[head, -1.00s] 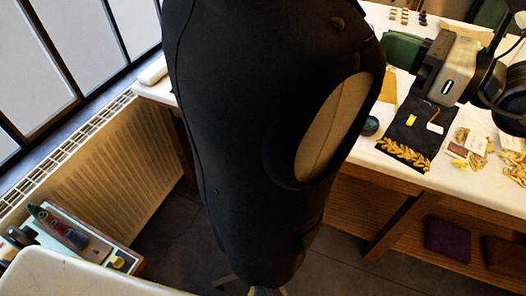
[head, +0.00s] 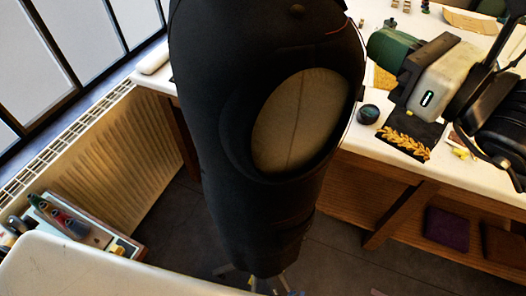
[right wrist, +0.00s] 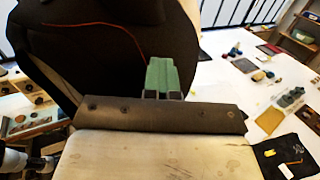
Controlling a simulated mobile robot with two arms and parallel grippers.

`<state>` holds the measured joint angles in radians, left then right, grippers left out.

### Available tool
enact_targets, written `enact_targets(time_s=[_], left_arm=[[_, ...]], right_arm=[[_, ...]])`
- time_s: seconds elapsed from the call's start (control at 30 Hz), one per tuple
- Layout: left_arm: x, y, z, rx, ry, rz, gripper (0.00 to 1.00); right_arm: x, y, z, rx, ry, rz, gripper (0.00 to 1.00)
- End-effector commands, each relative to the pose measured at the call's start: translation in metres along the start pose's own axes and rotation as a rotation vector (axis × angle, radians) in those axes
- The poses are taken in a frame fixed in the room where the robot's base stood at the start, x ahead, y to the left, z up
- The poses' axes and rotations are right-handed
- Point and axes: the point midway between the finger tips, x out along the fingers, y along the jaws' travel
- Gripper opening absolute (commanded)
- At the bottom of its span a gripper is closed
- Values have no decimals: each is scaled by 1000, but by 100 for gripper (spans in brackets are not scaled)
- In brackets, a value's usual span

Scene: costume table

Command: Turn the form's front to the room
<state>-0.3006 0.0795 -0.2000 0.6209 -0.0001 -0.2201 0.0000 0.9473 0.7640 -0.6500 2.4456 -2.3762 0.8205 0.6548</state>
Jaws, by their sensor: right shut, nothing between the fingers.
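The form (head: 225,130) is a black dress form on a stand, tall in the middle of the head view. A large oval panel (head: 295,120), tan-grey, shows on its near side, a little right of its middle. A thin red line runs near its upper right edge. My right gripper (head: 378,43) has green fingers, shut and empty, right at the form's right edge. In the right wrist view the green fingers (right wrist: 163,75) overlap the edge of the black form (right wrist: 100,60); I cannot tell if they touch it. My left gripper is not in view.
A white-topped table (head: 480,190) stands behind and right, with a gold leaf braid (head: 404,143) and a dark round object (head: 369,113) near its edge. A radiator (head: 110,150) and window are left. A tool box (head: 75,225) sits lower left. Dark floor surrounds the stand.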

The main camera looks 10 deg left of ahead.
Motion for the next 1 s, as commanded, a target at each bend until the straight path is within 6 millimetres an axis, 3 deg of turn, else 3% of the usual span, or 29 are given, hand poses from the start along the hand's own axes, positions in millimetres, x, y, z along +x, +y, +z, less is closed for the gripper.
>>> enact_targets(time_s=[0.1,0.47,0.9,1.0], left_arm=[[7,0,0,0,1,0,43],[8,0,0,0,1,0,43],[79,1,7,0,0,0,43],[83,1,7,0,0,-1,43]], right_arm=[[-1,12,-2,5,2,-34,0],[-2,12,-1,6,3,-58,0],[-1,34,-7,1,-4,-137,0],[1,50,-3,-2,0,-194,0]])
